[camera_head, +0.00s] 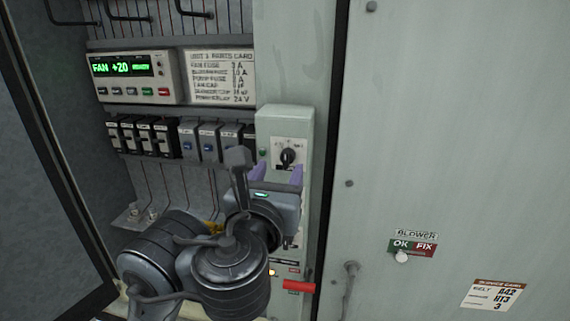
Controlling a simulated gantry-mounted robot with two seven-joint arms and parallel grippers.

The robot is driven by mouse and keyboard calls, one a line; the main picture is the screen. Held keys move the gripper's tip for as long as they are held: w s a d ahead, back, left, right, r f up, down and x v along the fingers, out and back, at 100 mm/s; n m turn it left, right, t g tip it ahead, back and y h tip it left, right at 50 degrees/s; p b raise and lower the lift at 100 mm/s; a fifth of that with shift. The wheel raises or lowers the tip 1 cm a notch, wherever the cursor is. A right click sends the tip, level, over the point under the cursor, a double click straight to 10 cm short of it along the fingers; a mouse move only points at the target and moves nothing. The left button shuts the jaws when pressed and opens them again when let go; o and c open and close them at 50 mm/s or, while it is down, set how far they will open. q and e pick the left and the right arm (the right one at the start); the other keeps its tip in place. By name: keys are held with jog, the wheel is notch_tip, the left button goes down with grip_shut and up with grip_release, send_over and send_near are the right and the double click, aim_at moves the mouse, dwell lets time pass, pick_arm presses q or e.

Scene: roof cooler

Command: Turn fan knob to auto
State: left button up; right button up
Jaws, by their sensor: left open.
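A black rotary knob (288,157) sits on a small white plate (279,145) high on the narrow grey-green control column. The plate's lettering is too small to read, so I cannot tell which setting the knob points at. My left gripper (279,170) is just below the knob, its two purple fingers apart and pointing up toward the plate. The fingers look empty. I cannot tell whether either one touches the knob. The gripper body and wrist hide much of the column below. My right gripper is not in view.
A control unit (140,78) reads "FAN +20". Below it is a row of breakers (143,136). A red handle (299,287) sticks out low on the column. The large grey-green panel (450,150) fills the right, with a blower OK/FIX label (412,247).

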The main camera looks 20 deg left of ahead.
aim_at(285, 160)
pick_arm(q)
jog(key=w, duration=0.1)
jog(key=w+b, duration=0.1)
jog(key=w, duration=0.2)
jog(key=shift+a, duration=0.3)
jog(key=shift+w+a+b, duration=0.15)
jog(key=shift+w+b, duration=0.25)
jog(key=shift+w, duration=0.2)
grip_shut()
